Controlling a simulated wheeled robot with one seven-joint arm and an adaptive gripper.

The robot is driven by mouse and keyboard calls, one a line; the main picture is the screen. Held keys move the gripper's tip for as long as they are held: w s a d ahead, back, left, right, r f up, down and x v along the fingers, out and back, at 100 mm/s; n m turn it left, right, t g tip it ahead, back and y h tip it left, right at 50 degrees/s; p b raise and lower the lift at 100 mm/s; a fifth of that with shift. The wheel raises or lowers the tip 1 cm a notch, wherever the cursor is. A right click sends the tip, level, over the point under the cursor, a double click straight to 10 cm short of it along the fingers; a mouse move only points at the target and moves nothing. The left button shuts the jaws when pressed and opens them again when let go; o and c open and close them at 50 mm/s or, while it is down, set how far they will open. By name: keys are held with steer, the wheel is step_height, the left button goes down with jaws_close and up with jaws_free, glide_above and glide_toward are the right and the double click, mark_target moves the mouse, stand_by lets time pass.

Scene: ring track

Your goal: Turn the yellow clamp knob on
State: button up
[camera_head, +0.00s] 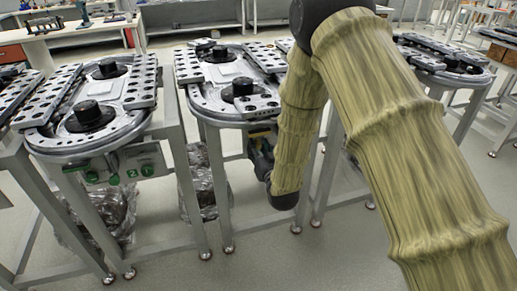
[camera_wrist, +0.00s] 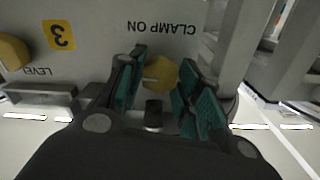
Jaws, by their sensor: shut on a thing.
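The yellow clamp knob (camera_wrist: 160,72) sits on a grey panel (camera_wrist: 105,55) in the wrist view. The words "CLAMP ON" show upside down above it. My gripper (camera_wrist: 163,64) has its teal-padded fingers on either side of the knob and is shut on it. The fingers hide parts of the knob's sides, and its pointing direction is hard to tell. In the head view my gripper (camera_head: 261,150) is low under the middle ring-track table (camera_head: 228,103), where my arm hides most of the panel and the knob cannot be made out.
A second yellow knob (camera_wrist: 14,52), near the word "LEVEL", and a yellow label "3" (camera_wrist: 58,35) are at the left of the panel. Table legs (camera_head: 222,190) stand close around my arm. A left table (camera_head: 90,110) carries a green-knobbed panel (camera_head: 122,165). Open floor lies in front.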

steer(key=shift+m, duration=0.3)
steer(key=m, duration=0.3)
steer(key=shift+d+m, duration=0.1)
steer(key=shift+m, duration=0.2)
steer(key=m+b, duration=0.1)
steer(key=m, duration=0.3)
steer(key=shift+m, duration=0.3)
steer(key=m+b, duration=0.1)
steer(key=m, duration=0.3)
steer(key=shift+f, duration=0.1)
steer(key=shift+m+b, duration=1.15)
steer(key=shift+m, duration=1.25)
steer(key=o, duration=1)
